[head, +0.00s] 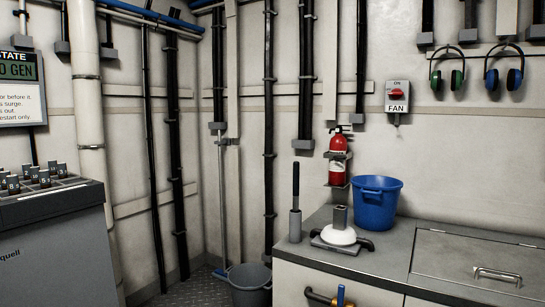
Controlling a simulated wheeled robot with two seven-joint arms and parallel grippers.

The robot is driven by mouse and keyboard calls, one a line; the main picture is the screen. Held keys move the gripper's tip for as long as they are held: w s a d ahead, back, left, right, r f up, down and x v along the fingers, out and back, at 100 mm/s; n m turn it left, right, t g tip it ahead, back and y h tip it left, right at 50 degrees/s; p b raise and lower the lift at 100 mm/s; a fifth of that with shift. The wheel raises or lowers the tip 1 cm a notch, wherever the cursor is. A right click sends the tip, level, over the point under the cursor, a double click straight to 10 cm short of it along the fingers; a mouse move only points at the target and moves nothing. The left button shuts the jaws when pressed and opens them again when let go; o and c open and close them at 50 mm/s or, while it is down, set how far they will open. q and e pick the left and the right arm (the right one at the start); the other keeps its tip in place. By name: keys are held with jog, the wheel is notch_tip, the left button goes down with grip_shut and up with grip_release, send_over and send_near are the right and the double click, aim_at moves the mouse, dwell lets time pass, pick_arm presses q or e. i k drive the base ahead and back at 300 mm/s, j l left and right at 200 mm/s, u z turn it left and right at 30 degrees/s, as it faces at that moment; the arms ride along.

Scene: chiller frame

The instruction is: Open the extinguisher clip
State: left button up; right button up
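The red fire extinguisher (337,170) hangs upright on the back wall, above the grey counter and left of the blue bucket. A dark clip band (341,155) crosses its upper body. The band is too small here to tell whether its latch is open or shut. A bracket foot shows under the bottle. Neither of my grippers is in view, and nothing touches the extinguisher.
On the counter (395,242) stand a blue bucket (376,205), a white dome-shaped fitting (338,235) and a black-handled tool (295,205). A red FAN switch (397,96) and ear defenders (503,73) are on the wall. A grey bucket (250,284) stands on the floor.

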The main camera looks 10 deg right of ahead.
aim_at(335, 156)
jog(key=i+j+u, duration=0.15)
jog(key=i, duration=0.35)
jog(key=i+j+u, duration=0.1)
jog(key=i, duration=0.45)
jog(key=i+j+z, duration=0.1)
jog(key=z, duration=0.3)
jog(key=i+j+z, duration=0.15)
jog(key=z, duration=0.25)
jog(key=i+j+z, duration=0.25)
jog(key=z, duration=0.15)
